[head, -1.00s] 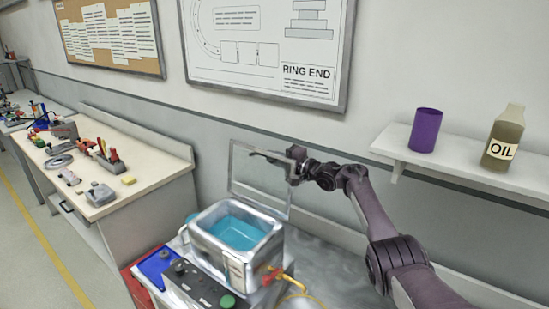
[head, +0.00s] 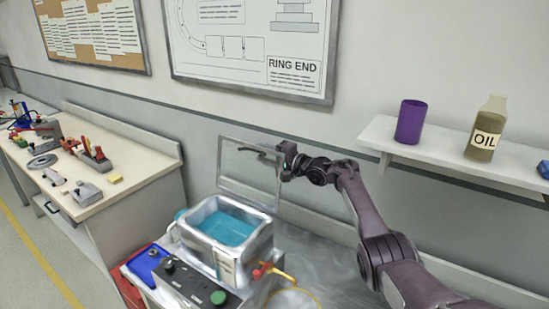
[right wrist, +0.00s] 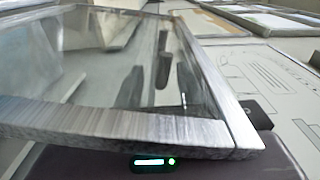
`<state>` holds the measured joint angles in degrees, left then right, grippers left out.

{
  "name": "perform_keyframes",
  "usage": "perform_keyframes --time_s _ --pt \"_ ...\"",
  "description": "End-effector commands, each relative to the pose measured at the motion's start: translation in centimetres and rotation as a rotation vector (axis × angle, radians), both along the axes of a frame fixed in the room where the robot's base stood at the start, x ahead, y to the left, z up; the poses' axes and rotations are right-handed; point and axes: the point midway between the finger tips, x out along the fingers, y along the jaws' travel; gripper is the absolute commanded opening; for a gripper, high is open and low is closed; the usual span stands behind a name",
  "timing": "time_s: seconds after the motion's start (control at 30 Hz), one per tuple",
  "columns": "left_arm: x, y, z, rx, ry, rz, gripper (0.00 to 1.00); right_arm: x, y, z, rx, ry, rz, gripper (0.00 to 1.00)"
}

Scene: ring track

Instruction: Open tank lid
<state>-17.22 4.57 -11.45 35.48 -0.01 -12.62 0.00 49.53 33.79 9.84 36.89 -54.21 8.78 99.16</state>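The metal tank (head: 212,258) holds blue liquid and stands open on the bench. Its clear, metal-framed lid (head: 236,183) stands raised and nearly upright at the tank's back edge, close to the wall. My right gripper (head: 264,150) is at the lid's upper right corner, its fingers near the top edge. In the right wrist view the lid's metal frame (right wrist: 120,125) crosses close in front, and two dark finger shapes (right wrist: 147,80) show apart through the pane. Whether they touch the lid is unclear. My left gripper is not in view.
A control box with a green button (head: 218,298) and a red-handled tap (head: 262,270) are at the tank's front. A wall shelf (head: 430,158) at right carries a purple cup (head: 410,122) and an oil bottle (head: 486,130). A side table (head: 120,195) with tools stands left.

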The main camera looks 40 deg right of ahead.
Motion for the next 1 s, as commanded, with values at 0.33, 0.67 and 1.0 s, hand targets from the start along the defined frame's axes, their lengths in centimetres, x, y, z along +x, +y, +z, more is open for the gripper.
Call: perform_keyframes --time_s 0.33,0.67,1.0 --pt "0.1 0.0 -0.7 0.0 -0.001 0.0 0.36 -4.6 -2.0 -0.4 -0.004 0.002 -0.002 0.32" --pt "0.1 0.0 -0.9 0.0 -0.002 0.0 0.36 -6.3 -2.7 -0.1 -0.002 0.002 -0.002 0.32" --pt "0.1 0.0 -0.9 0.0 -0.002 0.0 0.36 -6.3 -2.7 -0.1 -0.002 0.001 -0.003 0.32"
